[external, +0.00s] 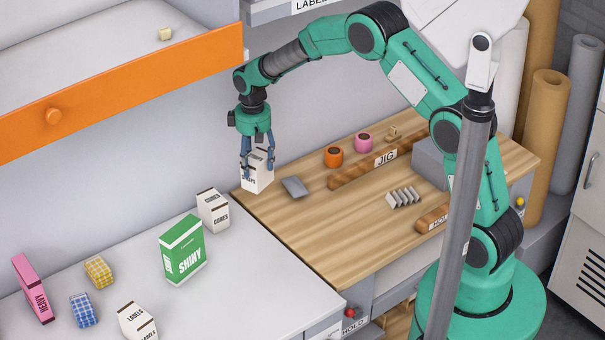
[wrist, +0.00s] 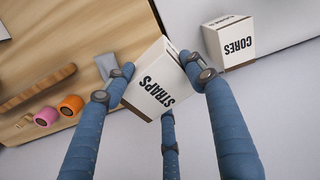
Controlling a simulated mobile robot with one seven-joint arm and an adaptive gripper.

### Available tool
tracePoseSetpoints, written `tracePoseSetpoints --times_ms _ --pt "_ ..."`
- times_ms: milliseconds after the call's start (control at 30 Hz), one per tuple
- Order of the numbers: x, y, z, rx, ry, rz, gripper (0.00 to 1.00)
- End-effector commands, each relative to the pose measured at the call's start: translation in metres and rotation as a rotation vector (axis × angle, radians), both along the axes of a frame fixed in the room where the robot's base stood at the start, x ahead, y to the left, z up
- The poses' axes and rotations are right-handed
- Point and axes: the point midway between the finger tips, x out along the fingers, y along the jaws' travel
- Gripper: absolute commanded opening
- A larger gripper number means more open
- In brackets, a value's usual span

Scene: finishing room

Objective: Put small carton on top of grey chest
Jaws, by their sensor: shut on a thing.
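My gripper (external: 257,160) points down and is shut on a small white carton (external: 260,181) lettered STRAPS. In the wrist view the STRAPS carton (wrist: 155,88) sits tilted between the blue fingers. It is at the back left corner of the wooden top; I cannot tell how far above it. A white carton lettered CORES (external: 213,210) stands to its left on a pale grey top (external: 125,262), and it also shows in the wrist view (wrist: 229,41). A plain grey box (external: 430,160) stands on the wooden top, partly behind my arm. I cannot tell which is the grey chest.
The wooden top (external: 330,235) bears a grey piece (external: 295,187), orange (external: 333,156) and pink (external: 363,142) rolls, and a grey rack (external: 403,197). A green SHINY box (external: 183,249) and several cartons stand left. An open orange-fronted drawer (external: 120,92) hangs upper left.

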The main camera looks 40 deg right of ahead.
Motion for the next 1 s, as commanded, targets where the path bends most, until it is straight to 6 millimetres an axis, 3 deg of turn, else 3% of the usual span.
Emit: tracePoseSetpoints --times_ms 100,400,1000 --pt "0.013 0.027 0.005 0.0 0.0 0.065 0.22" --pt "0.032 0.081 0.01 0.001 0.001 0.201 0.22" --pt "0.054 0.186 0.011 0.001 0.005 0.464 0.22"
